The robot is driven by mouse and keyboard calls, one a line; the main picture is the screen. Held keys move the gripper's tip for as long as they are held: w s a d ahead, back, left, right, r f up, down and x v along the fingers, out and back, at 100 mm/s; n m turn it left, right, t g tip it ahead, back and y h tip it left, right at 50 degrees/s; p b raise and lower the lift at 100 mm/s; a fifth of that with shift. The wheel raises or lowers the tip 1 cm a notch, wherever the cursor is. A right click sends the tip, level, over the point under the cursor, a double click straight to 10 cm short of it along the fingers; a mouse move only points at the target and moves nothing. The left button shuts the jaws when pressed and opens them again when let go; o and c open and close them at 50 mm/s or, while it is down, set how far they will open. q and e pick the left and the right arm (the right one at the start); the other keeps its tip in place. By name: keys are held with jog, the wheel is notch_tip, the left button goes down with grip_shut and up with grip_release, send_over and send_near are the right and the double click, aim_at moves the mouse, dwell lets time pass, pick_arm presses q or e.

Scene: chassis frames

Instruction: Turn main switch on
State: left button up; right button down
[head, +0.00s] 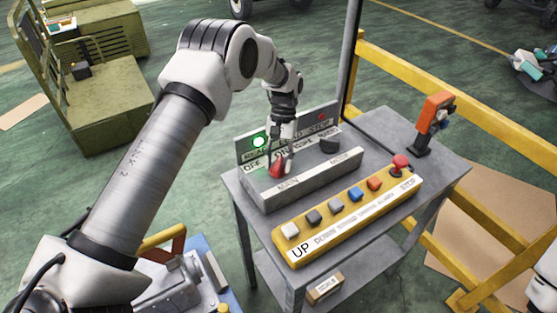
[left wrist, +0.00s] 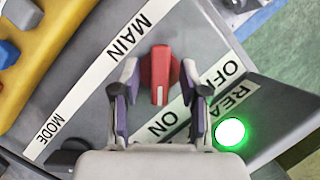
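The main switch is a red knob (head: 276,170) on the grey control box (head: 310,183), above the MAIN label. My left gripper (head: 284,160) points down at it, partly hiding it. In the left wrist view, the red knob (left wrist: 160,72) stands between the two fingers of my left gripper (left wrist: 159,84), with a gap on each side. The gripper is open. The knob's white mark points toward the ON label (left wrist: 167,127); the OFF label (left wrist: 222,78) is off to the side. A green lamp (head: 259,142) is lit behind the knob. My right gripper is not in view.
A dark mode knob (head: 330,144) sits right of the switch. A yellow button panel (head: 350,222) with a red stop button runs along the cart's front. An orange-handled device (head: 432,122) stands at the cart's right. Yellow rails (head: 455,110) stand behind.

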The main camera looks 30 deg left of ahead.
pick_arm(q)
jog(key=v, duration=1.2)
